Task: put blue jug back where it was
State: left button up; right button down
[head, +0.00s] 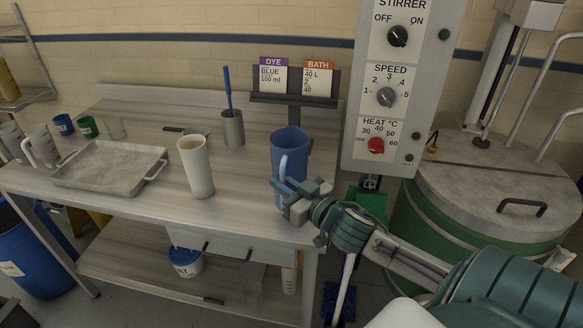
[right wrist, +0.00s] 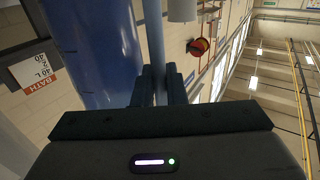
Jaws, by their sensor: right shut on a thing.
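The blue jug (head: 290,150) is upright at the right end of the steel table (head: 235,215), in front of the card stand. My right gripper (head: 288,193) is shut on its handle, on the near side of the jug. In the right wrist view the blue jug (right wrist: 92,55) fills the upper left, and its handle (right wrist: 160,50) runs between the two fingers (right wrist: 158,88). I cannot tell whether the jug's base touches the table, as the gripper hides part of it. My left gripper is not in view.
A white tall cup (head: 196,168) stands left of the jug, and a grey holder (head: 232,130) with a blue rod behind it. A metal tray (head: 110,167) and several small cups are at the left. The control panel (head: 385,90) and a lidded vat (head: 490,185) stand close on the right.

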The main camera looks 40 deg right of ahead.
jog(key=w+d+f+p, duration=0.1)
jog(key=w+d+f, duration=0.1)
jog(key=w, duration=0.3)
jog(key=w+d+f, duration=0.2)
jog(key=w+d, duration=0.2)
jog(key=w, duration=0.2)
jog(key=shift+w+d+f+p, duration=0.15)
jog(key=shift+d+f+p, duration=0.2)
jog(key=shift+f, duration=0.05)
jog(key=shift+f, duration=0.15)
jog(key=c, duration=1.5)
grip_release()
